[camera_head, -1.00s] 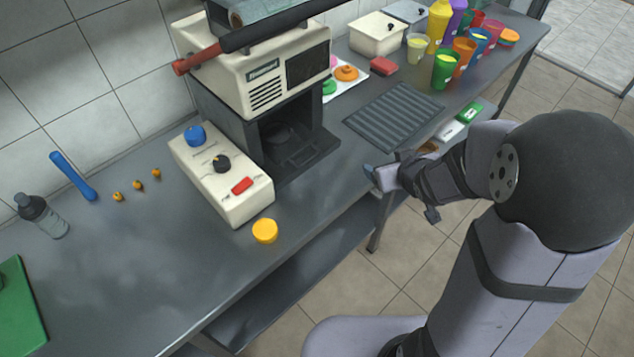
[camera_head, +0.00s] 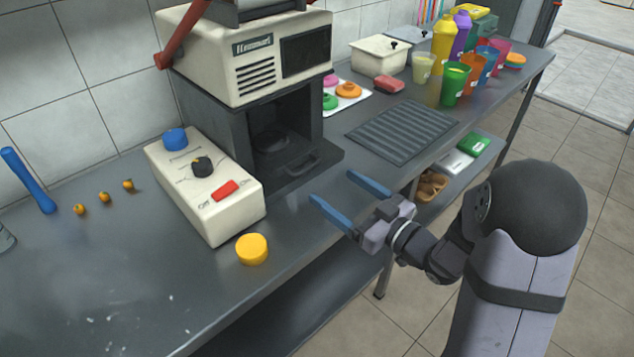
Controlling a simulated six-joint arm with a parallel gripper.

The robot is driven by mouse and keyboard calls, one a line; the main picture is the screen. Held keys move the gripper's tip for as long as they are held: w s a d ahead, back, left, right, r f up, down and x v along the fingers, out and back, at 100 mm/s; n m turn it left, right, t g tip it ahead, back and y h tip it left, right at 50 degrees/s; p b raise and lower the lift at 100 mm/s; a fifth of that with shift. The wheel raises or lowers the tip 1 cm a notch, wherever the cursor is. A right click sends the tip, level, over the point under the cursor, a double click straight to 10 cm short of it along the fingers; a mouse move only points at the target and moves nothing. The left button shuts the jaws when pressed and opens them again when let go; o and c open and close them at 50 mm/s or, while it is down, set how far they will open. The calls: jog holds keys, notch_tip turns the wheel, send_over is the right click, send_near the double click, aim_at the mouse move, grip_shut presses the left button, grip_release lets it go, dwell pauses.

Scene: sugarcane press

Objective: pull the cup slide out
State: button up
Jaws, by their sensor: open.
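The sugarcane press (camera_head: 245,60) stands on the table against the tiled wall. Its lower bay is dark and open at the front. A round recess or ring shows dimly farther inside the bay. My gripper (camera_head: 339,186) is in front of the press, to the right of and below the handle. Its two blue fingers are spread wide with nothing between them. They point toward the press and are apart from the handle.
A cream control box (camera_head: 205,190) with knobs and a red switch sits left of the bay. A yellow cap (camera_head: 252,249) lies near the table edge. A ribbed drain mat (camera_head: 402,131) lies to the right. Several coloured cups (camera_head: 454,84) stand at the far right.

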aim_at(310, 170)
jog(key=shift+x, duration=3.65)
jog(key=shift+c, duration=0.6)
jog(key=c, duration=1.1)
jog(key=p+v, duration=0.1)
jog(key=v, duration=1.6)
jog(key=shift+s+d+r+p, duration=0.15)
jog(key=shift+d+p, duration=0.1)
jog(key=shift+p, duration=0.15)
jog(key=shift+c, duration=0.2)
jog(key=o, duration=1.3)
jog(key=shift+c, duration=0.2)
